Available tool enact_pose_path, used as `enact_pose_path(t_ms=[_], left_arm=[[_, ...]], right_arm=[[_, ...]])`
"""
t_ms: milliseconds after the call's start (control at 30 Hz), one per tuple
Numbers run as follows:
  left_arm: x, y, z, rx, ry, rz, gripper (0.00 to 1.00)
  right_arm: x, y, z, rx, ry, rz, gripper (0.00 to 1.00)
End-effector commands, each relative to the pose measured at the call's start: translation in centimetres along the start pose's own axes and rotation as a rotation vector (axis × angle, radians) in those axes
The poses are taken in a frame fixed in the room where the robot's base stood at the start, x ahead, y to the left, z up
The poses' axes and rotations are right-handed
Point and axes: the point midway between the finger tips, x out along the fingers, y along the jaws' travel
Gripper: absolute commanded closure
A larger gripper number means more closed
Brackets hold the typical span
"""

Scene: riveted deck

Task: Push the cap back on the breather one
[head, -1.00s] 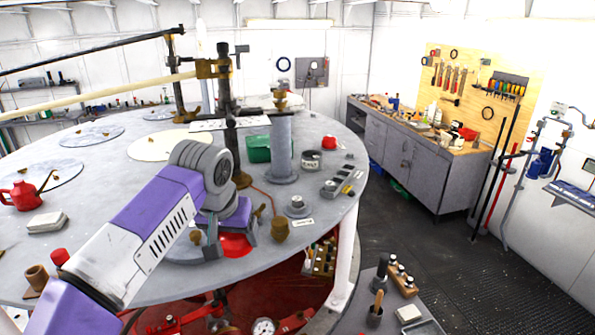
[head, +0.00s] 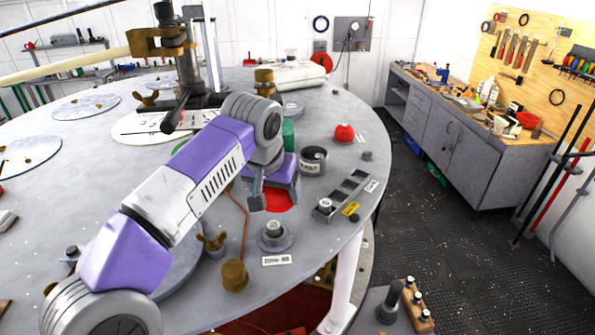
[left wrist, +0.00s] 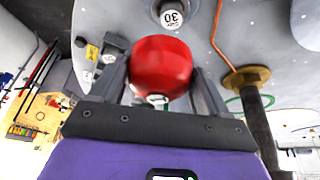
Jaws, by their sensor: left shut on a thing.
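My left gripper (left wrist: 162,88) is shut on a red rounded cap (left wrist: 161,64), which shows between its fingers in the left wrist view. In the head view the left gripper (head: 262,200) hangs over the round grey tank top (head: 200,290), with red (head: 280,201) partly hidden behind it. Just nearer stands a short grey flanged stub (head: 273,236) with a small plate (head: 276,260) in front; I cannot read the plate surely. Another red cap (head: 344,132) sits on a fitting farther back. Which fitting is the breather is unclear. My right gripper is out of view.
A brass cup (head: 235,275), a brass wing nut (head: 211,242) and an orange cord stand or lie left of the stub. A grey block rack (head: 342,195) and a dark round can (head: 313,160) are to the right. A workbench (head: 470,160) is beyond the aisle.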

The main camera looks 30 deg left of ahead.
Motion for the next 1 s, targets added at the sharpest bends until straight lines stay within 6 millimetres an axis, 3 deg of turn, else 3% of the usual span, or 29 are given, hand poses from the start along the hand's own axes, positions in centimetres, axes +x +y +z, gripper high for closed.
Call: enact_pose_path(t_ms=[467, 700, 1000], left_arm=[[2.4, -0.1, 1.1, -0.002, 0.001, 0.000, 0.54], [4.2, 0.0, 1.8, -0.001, 0.002, 0.000, 0.54], [4.3, 0.0, 1.8, -0.001, 0.002, 0.000, 0.54]], right_arm=[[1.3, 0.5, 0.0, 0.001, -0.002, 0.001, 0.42], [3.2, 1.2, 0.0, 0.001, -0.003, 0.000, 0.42], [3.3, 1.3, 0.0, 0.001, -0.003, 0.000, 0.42]])
